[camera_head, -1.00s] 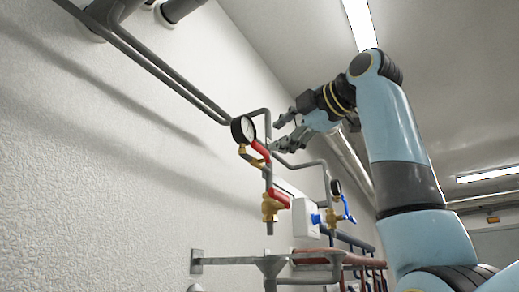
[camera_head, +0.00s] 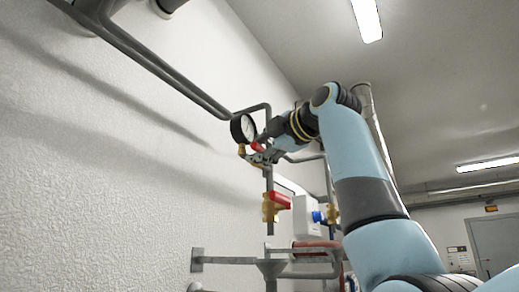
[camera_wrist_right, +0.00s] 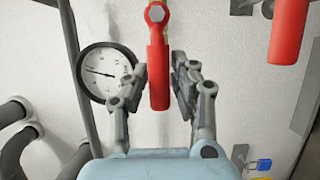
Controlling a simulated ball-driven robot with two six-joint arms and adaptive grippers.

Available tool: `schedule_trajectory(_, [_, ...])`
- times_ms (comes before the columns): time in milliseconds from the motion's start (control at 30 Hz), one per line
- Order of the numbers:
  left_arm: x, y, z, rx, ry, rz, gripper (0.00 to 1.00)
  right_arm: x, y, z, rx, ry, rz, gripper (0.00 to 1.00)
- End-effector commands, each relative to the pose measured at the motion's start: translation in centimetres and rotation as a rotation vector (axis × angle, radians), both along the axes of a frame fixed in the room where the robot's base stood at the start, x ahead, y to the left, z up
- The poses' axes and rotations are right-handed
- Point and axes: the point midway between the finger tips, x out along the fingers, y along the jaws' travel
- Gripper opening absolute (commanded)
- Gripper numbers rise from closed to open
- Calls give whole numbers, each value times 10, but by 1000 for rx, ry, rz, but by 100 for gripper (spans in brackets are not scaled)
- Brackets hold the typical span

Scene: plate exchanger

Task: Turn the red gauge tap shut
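The red gauge tap's lever (camera_head: 257,147) sits just under the round black-rimmed gauge (camera_head: 243,129) and is partly hidden by my right gripper (camera_head: 262,156). In the right wrist view the red lever (camera_wrist_right: 159,75) hangs down from its nut, between the two fingers of my right gripper (camera_wrist_right: 158,88). The fingers are apart, one on each side of the lever, with narrow gaps that look free of contact. The gauge (camera_wrist_right: 105,72) is left of the lever, partly behind the left finger. My left gripper is not in view.
A second red lever (camera_head: 280,199) on a brass valve (camera_head: 269,208) is lower on the same pipe. A white box (camera_head: 307,216) and a blue-handled tap (camera_head: 319,217) are to its right. Grey pipes (camera_head: 160,72) run along the wall; the ceiling side is clear.

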Motion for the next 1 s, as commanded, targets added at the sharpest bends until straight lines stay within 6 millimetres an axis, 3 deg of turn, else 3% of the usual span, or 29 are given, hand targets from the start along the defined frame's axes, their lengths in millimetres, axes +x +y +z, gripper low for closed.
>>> schedule_trajectory(33, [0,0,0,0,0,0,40,0,0,0,0,0,0,16])
schedule_trajectory(167, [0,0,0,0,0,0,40,0,0,0,0,0,0,0])
schedule_trajectory(667, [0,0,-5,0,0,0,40,0,0,-1,-7,-14,-1,0])
schedule_trajectory(1000, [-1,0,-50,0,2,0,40,0,-1,-17,-106,-154,-2,0])
